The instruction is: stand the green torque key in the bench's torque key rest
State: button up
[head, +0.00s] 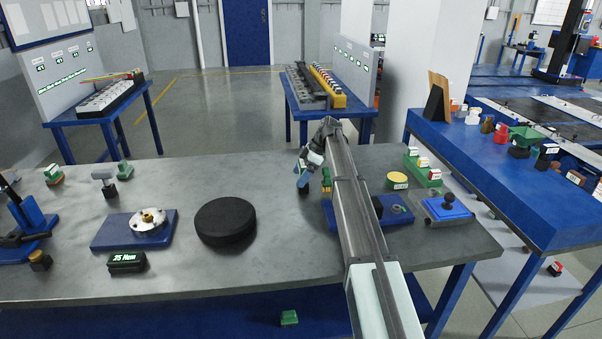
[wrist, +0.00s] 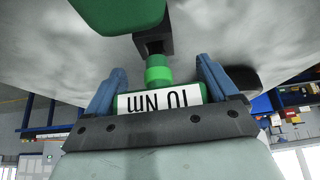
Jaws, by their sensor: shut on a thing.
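My gripper (wrist: 160,90) has its blue fingers shut on the green torque key (wrist: 158,72). The key's white label shows upside down and seems to read "10 NM". A dark part (wrist: 155,42) lies beyond its bright green collar, near a larger green body at the top; I cannot tell whether they touch. In the head view my gripper (head: 304,175) is low over the far middle of the grey bench (head: 270,260). The key is mostly hidden there. A small green and yellow piece (head: 327,179) shows just right of the fingers. I cannot tell which item is the rest.
A black disc (head: 225,221) and a blue plate with a metal hub (head: 135,229) are left of my arm. A black "25 Nm" block (head: 127,262) lies near the front. Small green pieces (head: 124,169) stand at the back left. A blue-topped fixture (head: 444,208) is at right.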

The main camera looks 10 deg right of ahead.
jog(key=shift+f, duration=0.4)
jog(key=o, duration=1.6)
jog(key=shift+r, duration=0.1)
